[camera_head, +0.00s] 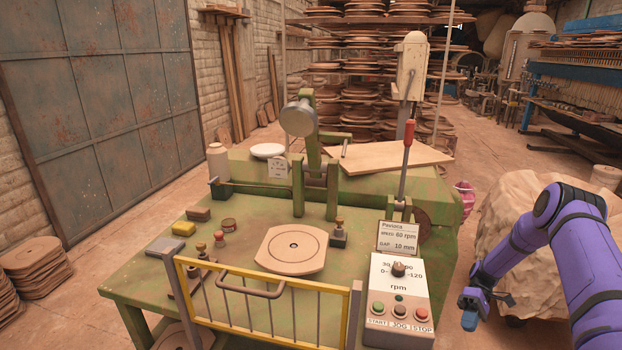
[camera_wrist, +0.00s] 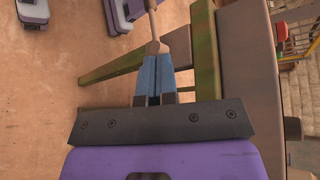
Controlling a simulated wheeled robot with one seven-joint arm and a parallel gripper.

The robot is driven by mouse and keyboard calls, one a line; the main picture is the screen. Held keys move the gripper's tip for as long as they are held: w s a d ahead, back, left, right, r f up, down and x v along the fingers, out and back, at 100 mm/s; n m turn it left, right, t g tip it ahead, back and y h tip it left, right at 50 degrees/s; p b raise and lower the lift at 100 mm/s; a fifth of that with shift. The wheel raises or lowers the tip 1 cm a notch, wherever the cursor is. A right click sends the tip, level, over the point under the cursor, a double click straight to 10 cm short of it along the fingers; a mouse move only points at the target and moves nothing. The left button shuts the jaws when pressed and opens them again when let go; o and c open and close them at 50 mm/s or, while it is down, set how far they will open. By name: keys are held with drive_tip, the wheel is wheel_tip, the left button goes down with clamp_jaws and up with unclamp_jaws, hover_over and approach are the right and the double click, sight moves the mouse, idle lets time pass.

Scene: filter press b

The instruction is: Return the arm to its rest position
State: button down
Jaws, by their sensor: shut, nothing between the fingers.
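My gripper (camera_head: 470,312) hangs at the end of my purple arm, to the right of the control box (camera_head: 398,305) and clear of the green bench. Its blue fingertips point down in the head view. In the wrist view my gripper (camera_wrist: 154,62) has its two blue fingers side by side, shut and empty. A slim tan object shows just past the fingertips there; I cannot tell what it is. The arm is bent at the elbow, and its upper part leaves the head view at the lower right.
A pale lumpy sack-like mass (camera_head: 510,225) stands behind my arm.

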drive_tip(key=w+a+r+t+h, duration=0.1)
drive_tip(key=w+a+r+h, duration=0.1)
drive_tip(key=r, duration=0.9)
drive_tip(key=w+a+r+t+h, duration=0.1)
drive_tip(key=w+r+t+h, duration=0.1)
drive_tip(key=r, duration=0.9)
drive_tip(key=s+a+r+m+t+h, duration=0.1)
drive_tip(key=s+a+r+t+h, duration=0.15)
drive_tip(key=r, duration=0.65)
drive_tip(key=s+a+r+m+t+h, duration=0.1)
drive_tip(key=s+a+r, duration=0.25)
drive_tip(key=r, duration=0.45)
drive_tip(key=s+a+r+m+t, duration=0.1)
drive_tip(key=s+a+r+t, duration=0.1)
drive_tip(key=s, duration=0.6)
drive_tip(key=s+a+r+t+h, duration=0.1)
drive_tip(key=s+a+r+t, duration=0.2)
drive_tip(key=s+r, duration=0.4)
drive_tip(key=s+a+r+m+t, duration=0.1)
drive_tip(key=s+a+r+t, duration=0.2)
drive_tip(key=s, duration=0.8)
wheel_tip(320, 180, up, 2)
drive_tip(key=shift+a+m+t+h, duration=0.2)
drive_tip(key=shift+m+t+h, duration=0.15)
drive_tip(key=shift+t, duration=0.5)
